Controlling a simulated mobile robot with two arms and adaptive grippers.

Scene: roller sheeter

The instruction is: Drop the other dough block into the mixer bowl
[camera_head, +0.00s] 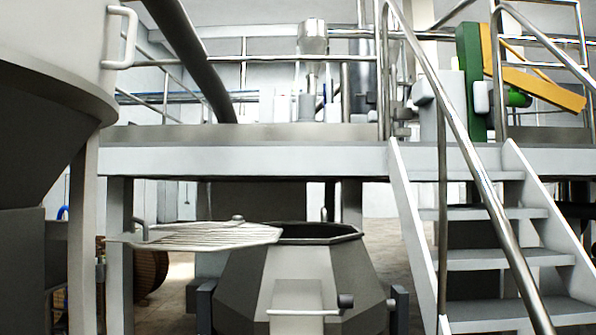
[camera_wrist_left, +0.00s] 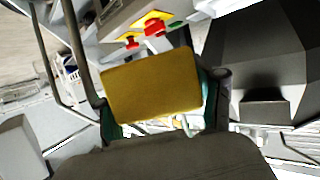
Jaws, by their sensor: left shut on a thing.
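A yellow-brown dough block (camera_wrist_left: 152,84) is in the left wrist view, clamped between the green-padded fingers of my left gripper (camera_wrist_left: 160,112). The gripper is shut on it, and the block is tilted in that picture. The mixer bowl (camera_head: 300,282) stands in the lower middle of the head view, a grey faceted vessel with a dark opening at the top. Its inside is hidden by the rim. A wire-grid lid (camera_head: 205,236) sticks out to the left at rim height, leaving part of the opening uncovered. Neither gripper shows in the head view. My right gripper is in no view.
A raised platform (camera_head: 250,157) with railings runs behind the bowl. Metal stairs (camera_head: 490,255) with a handrail stand at the right. A large hopper (camera_head: 50,80) fills the left. The left wrist view shows red knobs on yellow plates (camera_wrist_left: 155,27) and a dark faceted body (camera_wrist_left: 268,70).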

